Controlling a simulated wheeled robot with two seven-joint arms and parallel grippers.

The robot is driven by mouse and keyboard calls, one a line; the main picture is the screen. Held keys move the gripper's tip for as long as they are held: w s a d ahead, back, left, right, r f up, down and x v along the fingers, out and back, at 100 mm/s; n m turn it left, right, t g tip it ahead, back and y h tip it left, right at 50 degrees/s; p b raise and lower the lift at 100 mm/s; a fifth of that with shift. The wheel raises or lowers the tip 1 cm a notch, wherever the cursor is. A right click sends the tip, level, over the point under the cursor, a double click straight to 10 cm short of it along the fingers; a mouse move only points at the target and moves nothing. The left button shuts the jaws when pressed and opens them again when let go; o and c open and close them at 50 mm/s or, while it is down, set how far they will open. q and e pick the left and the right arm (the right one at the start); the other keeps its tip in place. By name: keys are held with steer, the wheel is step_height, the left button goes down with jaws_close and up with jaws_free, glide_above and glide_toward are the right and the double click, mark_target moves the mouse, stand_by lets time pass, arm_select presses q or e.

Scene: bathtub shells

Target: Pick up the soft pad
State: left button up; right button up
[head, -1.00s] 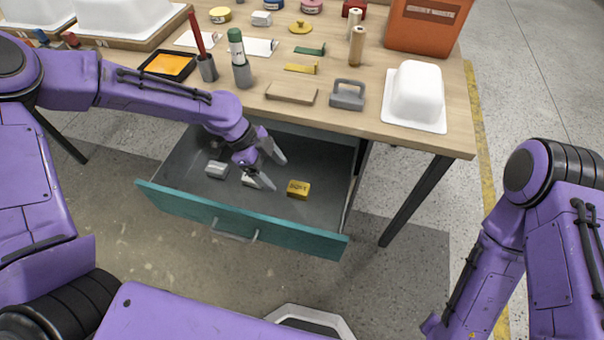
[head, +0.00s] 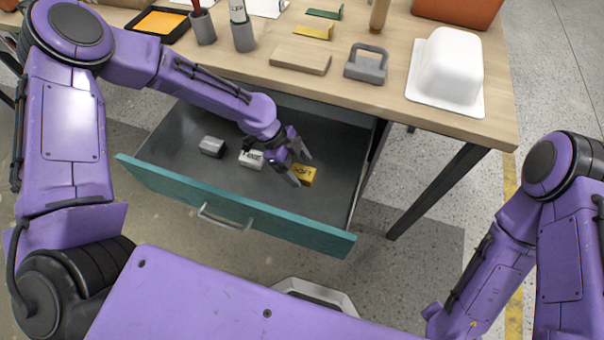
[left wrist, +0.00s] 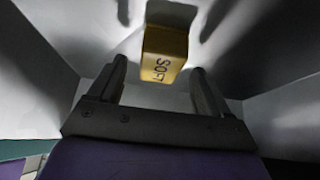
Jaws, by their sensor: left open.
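The soft pad (head: 305,175) is a small yellow block marked "SOFT" lying in the open drawer, right of the other blocks. My left gripper (head: 300,170) is inside the drawer, open, beside and partly over the pad in the head view. In the left wrist view the pad (left wrist: 165,52) lies ahead of and between the two open fingertips (left wrist: 158,72), with its lettering turned sideways. I see no contact with it. My right arm shows at the right edge of the head view, but its gripper is not visible.
The drawer (head: 225,203) has a teal front and raised walls around the gripper. A white block (head: 252,160) and a grey block (head: 212,146) lie left of the pad. The tabletop (head: 380,105) overhangs the drawer's back, with a grey handled block (head: 366,66) and a white shell (head: 450,65) on it.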

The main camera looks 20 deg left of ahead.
mark_target(302, 171)
arm_select(q)
steer(key=x, duration=0.2)
steer(key=shift+d+f, duration=0.15)
steer(key=shift+f, duration=0.15)
steer(key=c, duration=1)
steer(key=shift+c, duration=0.2)
steer(key=shift+r, duration=0.15)
step_height(302, 171, up, 10)
steer(key=shift+f+p, duration=0.1)
steer(key=shift+p, duration=0.5)
steer(key=o, duration=0.3)
steer(key=shift+c, duration=1.1)
